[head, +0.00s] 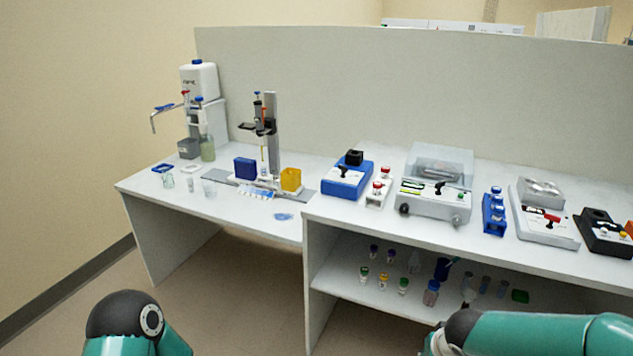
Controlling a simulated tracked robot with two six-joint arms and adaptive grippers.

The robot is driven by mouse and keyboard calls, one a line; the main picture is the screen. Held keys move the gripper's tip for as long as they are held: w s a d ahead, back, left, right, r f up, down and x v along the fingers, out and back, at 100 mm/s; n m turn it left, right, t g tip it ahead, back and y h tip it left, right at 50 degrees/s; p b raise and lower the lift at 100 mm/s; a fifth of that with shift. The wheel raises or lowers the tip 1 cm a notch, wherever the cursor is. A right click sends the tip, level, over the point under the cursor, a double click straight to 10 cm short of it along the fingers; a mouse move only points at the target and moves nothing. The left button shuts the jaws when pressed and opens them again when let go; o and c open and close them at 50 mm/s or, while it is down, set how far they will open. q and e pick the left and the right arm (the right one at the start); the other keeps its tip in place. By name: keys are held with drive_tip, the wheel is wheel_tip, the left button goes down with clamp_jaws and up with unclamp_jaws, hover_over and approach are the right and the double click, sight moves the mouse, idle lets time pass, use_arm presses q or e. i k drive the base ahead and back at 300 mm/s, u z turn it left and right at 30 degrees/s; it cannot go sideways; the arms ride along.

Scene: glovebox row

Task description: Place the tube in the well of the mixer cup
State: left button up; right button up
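A blue mixer (346,180) with a black cup (354,157) on top stands on the right-hand bench near its left end. The cup's well is too small to make out. Beside it, a white rack (376,200) holds red-capped tubes (385,172). I cannot tell which tube the task means. Only green links of my two arms show at the bottom edge. Both grippers are out of view.
A grey centrifuge-like box (437,184) with a clear lid, a white device (543,214) and a black device (603,233) stand along the right bench. Several small vials and bottles stand on the shelf (345,287) below. The lower left bench (235,212) holds a dispenser (200,85) and a stand (272,130).

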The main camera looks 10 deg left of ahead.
sight(354, 161)
drive_tip(key=u, duration=0.75)
drive_tip(key=i, duration=1.05)
drive_tip(key=z, duration=0.35)
